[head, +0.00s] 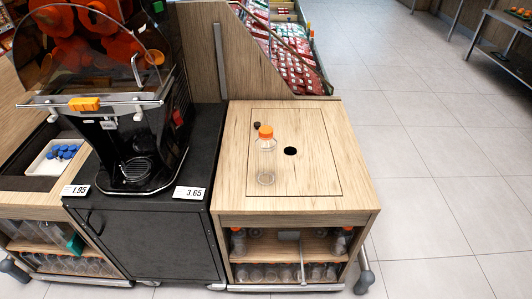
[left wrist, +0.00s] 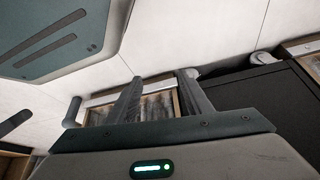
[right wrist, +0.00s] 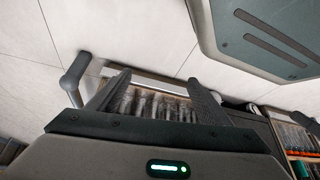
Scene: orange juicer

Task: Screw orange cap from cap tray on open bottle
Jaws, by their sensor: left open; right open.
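A clear bottle (head: 266,154) stands upright on the wooden table at the centre of the head view. An orange cap (head: 265,131) shows at its mouth; I cannot tell whether it is screwed on. A white tray (head: 37,166) with several blue caps (head: 65,151) sits at the left, beside the juicer. I see no loose orange cap in it. My left gripper (left wrist: 161,77) is open and empty in the left wrist view. My right gripper (right wrist: 158,78) is open and empty in the right wrist view. Neither gripper shows in the head view.
The juicer (head: 137,130) stands on a black cabinet (head: 155,240) left of the wooden table (head: 325,180). The table has a dark round hole (head: 290,151) and a small dark object (head: 256,125). Bottles fill the shelves below.

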